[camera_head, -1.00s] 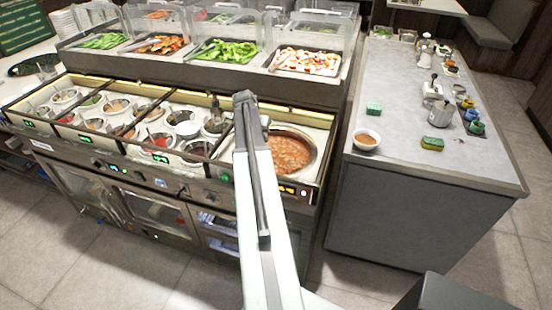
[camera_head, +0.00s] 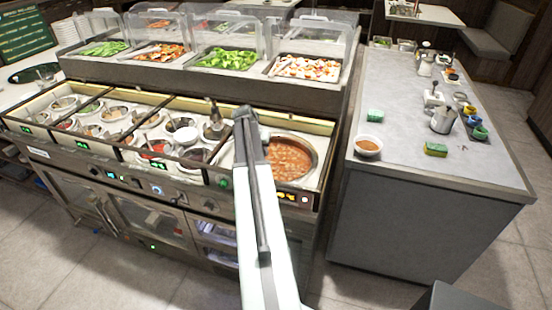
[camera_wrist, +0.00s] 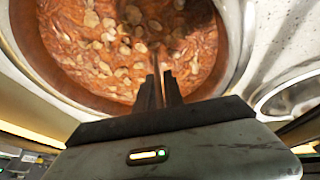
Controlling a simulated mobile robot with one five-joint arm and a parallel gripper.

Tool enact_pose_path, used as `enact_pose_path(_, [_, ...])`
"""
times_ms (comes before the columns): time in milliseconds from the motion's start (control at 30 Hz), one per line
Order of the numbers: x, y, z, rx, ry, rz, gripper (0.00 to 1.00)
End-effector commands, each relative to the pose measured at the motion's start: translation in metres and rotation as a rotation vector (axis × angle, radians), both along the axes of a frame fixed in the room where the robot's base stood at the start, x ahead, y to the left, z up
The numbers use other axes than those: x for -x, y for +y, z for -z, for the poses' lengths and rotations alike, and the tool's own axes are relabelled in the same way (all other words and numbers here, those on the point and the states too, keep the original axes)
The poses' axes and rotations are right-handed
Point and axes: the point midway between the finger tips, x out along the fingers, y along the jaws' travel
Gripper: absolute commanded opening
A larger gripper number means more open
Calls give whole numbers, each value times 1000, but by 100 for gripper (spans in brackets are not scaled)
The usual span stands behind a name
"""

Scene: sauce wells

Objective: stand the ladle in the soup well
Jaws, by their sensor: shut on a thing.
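The soup well (camera_head: 291,160) is a round metal-rimmed pot of orange-red soup at the right end of the hot counter. It fills the upper part of the wrist view (camera_wrist: 105,45), with pale pieces in the soup. My gripper (camera_wrist: 160,88) is over the near part of this well in the wrist view, its dark fingers close together. It is shut on a thin piece, which I take to be the ladle's handle. The ladle's bowl cannot be made out, and I cannot tell whether it touches the soup. In the head view my arm hides the left edge of the well.
Several smaller sauce wells (camera_head: 150,145) lie left of the soup well. A metal handle or pump (camera_head: 214,118) stands upright there. Glass-guarded food trays (camera_head: 225,60) rise behind. The grey counter (camera_head: 440,175) at right holds a bowl (camera_head: 367,146) and a sponge (camera_head: 435,149).

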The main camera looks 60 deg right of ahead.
Motion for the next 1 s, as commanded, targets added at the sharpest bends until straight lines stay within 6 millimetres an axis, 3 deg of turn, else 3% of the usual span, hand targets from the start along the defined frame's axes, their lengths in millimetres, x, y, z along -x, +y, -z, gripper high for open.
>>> enact_pose_path(167, [1,0,1,-2,0,1,0])
enact_pose_path(200, [1,0,1,-2,0,1,18])
enact_pose_path(267, [1,0,1,-2,0,1,35])
enact_pose_path(533, [0,0,1,-2,0,1,41])
enact_pose_path(633, [0,0,1,-2,0,1,67])
enact_pose_path(1000, [0,0,1,-2,0,1,67])
